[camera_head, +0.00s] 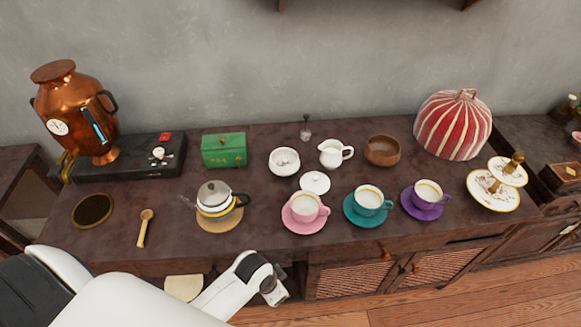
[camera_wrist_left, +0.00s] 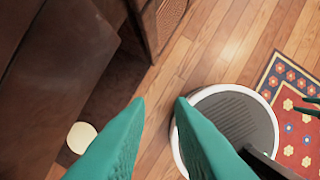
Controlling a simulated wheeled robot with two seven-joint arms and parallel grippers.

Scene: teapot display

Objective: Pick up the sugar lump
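No sugar lump can be made out for certain. An open white bowl (camera_head: 284,161) stands mid-counter with small, unclear shapes inside. A white round lid-like piece (camera_head: 315,182) lies just in front and to the right of it. My left gripper (camera_head: 272,288) is low, in front of the counter's front edge, well away from the bowl. In the left wrist view its two teal fingers (camera_wrist_left: 160,102) are apart, with nothing between them, pointing toward the wooden floor.
A teapot (camera_head: 214,198), pink cup (camera_head: 305,206), teal cup (camera_head: 369,199) and purple cup (camera_head: 428,193) line the front of the counter. A cream jug (camera_head: 335,153) and wooden bowl (camera_head: 382,150) stand right of the white bowl. A green box (camera_head: 224,149) is at left.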

